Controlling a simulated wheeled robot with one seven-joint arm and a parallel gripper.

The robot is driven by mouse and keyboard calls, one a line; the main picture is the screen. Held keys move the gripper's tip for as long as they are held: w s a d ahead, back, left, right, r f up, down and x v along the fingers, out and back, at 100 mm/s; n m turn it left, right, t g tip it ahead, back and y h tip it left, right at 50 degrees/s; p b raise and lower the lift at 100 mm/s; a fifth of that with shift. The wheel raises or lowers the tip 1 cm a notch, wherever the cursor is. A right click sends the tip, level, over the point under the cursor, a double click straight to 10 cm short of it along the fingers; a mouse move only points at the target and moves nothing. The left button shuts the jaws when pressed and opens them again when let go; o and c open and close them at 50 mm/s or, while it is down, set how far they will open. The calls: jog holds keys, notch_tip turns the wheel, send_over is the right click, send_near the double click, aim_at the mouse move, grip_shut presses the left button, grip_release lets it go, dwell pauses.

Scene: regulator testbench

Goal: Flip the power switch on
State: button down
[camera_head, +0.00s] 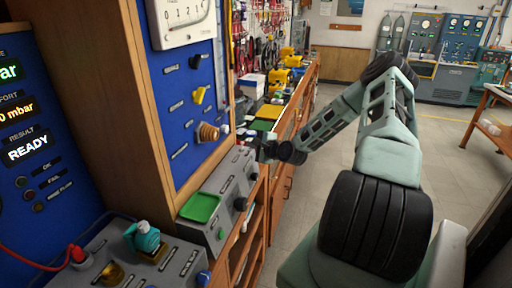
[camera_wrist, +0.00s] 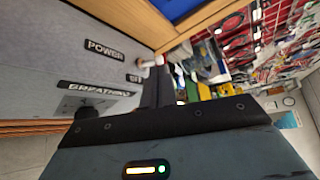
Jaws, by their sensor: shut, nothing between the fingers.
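The grey sloped console (camera_head: 212,212) stands at the foot of the blue test panel. In the wrist view its face carries a POWER label (camera_wrist: 104,49), with a small white-tipped toggle (camera_wrist: 151,62) beside it. My gripper (camera_head: 258,150) is at the far right end of the console, at the end of my outstretched arm. In the wrist view its dark fingers (camera_wrist: 158,80) are shut and empty, with their tips close to the toggle. I cannot tell whether they touch it. The toggle is not clear in the head view, and its position cannot be read.
A green tray (camera_head: 200,208) lies on the console's near end. A dark knob (camera_wrist: 90,106) sits by the BREATHING label. A brass fitting (camera_head: 208,132) juts from the blue panel (camera_head: 184,110). Yellow items (camera_head: 279,77) crowd the bench behind my gripper. The floor to the right is open.

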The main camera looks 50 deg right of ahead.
jog(key=d+r+b+v, duration=0.1)
jog(key=b+v, duration=0.2)
jog(key=v, duration=0.7)
jog(key=shift+r, duration=0.2)
dwell(0.3)
